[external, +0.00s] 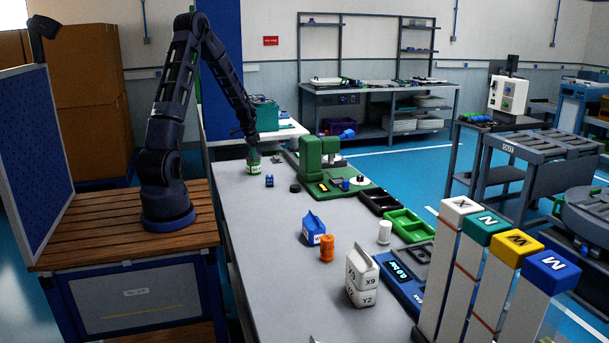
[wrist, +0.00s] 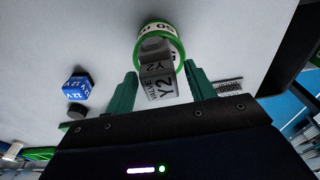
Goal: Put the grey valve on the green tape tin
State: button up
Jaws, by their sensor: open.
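In the wrist view, the grey valve (wrist: 156,68), marked Y2, is between the two green fingers of my gripper (wrist: 161,76). The fingers are open, with a gap on each side of the valve. The green tape tin (wrist: 160,28), with a white label and green rims, is directly beyond the valve. The valve overlaps the tin's top and appears to be on it; their contact is not clear. In the external view, the tin (external: 254,174) stands on the grey bench with my gripper (external: 252,152) just above it. The valve is too small to make out there.
A blue 12 V block (wrist: 77,88) and a dark round piece (wrist: 77,111) are left of the gripper in the wrist view. A green machine (external: 318,160) stands to the tin's right in the external view. The bench front (external: 245,240) has free room.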

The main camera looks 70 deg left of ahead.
notch_tip(320, 180, up, 12)
jog(key=s, duration=0.1)
jog(key=d+r+t+y, duration=0.1)
jog(key=d+r, duration=0.7)
jog(key=d, duration=0.5)
jog(key=d+r, duration=0.7)
jog(key=d, duration=0.6)
jog(key=s+d+r+t, duration=0.1)
jog(key=s+d+r, duration=0.1)
jog(key=s+d, duration=0.6)
jog(key=s+d+r+t+h, duration=0.1)
jog(key=s+d+r, duration=0.1)
jog(key=s+d, duration=0.6)
jog(key=d, duration=0.3)
jog(key=shift+r, duration=0.25)
